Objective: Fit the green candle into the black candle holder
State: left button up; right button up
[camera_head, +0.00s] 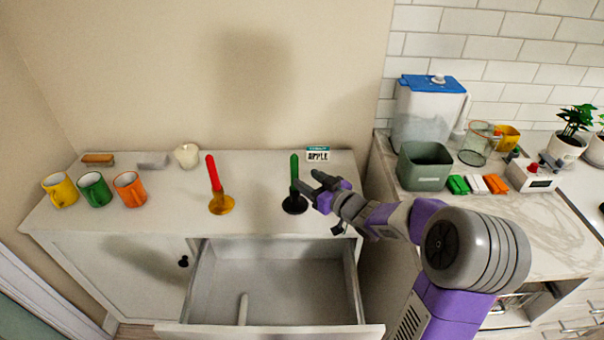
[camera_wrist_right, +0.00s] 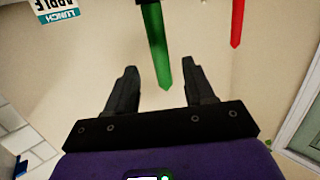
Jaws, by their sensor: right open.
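The green candle (camera_head: 294,172) stands upright at the black candle holder (camera_head: 295,205) on the white cabinet top, and its lower end appears to be in the holder. My right gripper (camera_head: 316,185) is open just to the right of the candle, above the holder's right side. In the right wrist view the green candle (camera_wrist_right: 156,45) extends toward the gap between the open fingers (camera_wrist_right: 160,88), with its tip apart from both. My left gripper is not in view.
A red candle (camera_head: 214,172) stands in an orange holder (camera_head: 222,206) to the left. An APPLE box (camera_head: 317,155) stands behind the gripper. Yellow, green and orange mugs (camera_head: 130,190) are at far left. The open drawer (camera_head: 275,275) below holds a white stick (camera_head: 243,308).

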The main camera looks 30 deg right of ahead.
jog(key=shift+s+d+r, duration=0.1)
jog(key=shift+s+d, duration=0.05)
jog(key=shift+s, duration=0.65)
jog(key=shift+s+d+r, duration=0.1)
jog(key=shift+s, duration=0.65)
